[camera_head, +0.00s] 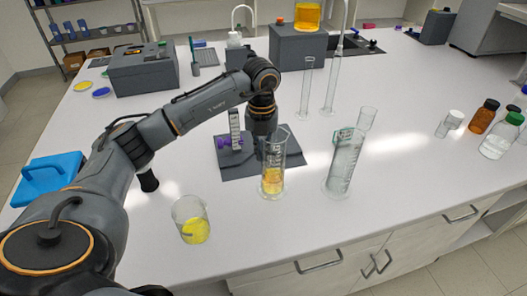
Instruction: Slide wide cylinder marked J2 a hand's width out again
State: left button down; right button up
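Two wide cylinders stand upright near the front of the white bench. One cylinder (272,180) holds yellow-orange liquid, and its print is too small to read. The other cylinder (345,160) holds clear liquid and has a greenish rim. I cannot tell which is J2. My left gripper (264,138) points down at the upper part of the yellow cylinder, over a dark grey base plate. Its fingers are mostly hidden, so I cannot tell whether they grip the cylinder. My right gripper is not in view.
The base plate (232,168) carries a purple-knobbed stand (236,130). A beaker (190,215) with yellow contents stands at front left. Tall thin cylinders (333,80) stand behind, and bottles (483,116) at right. The bench front right of centre is clear.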

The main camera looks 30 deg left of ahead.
pick_arm(q)
jog(key=shift+w+a, duration=0.1)
jog(key=c, duration=1.4)
grip_release()
jog(key=shift+c, duration=0.2)
jog(key=shift+r, duration=0.2)
notch_tip(320, 180, up, 12)
jog(key=shift+f, duration=0.1)
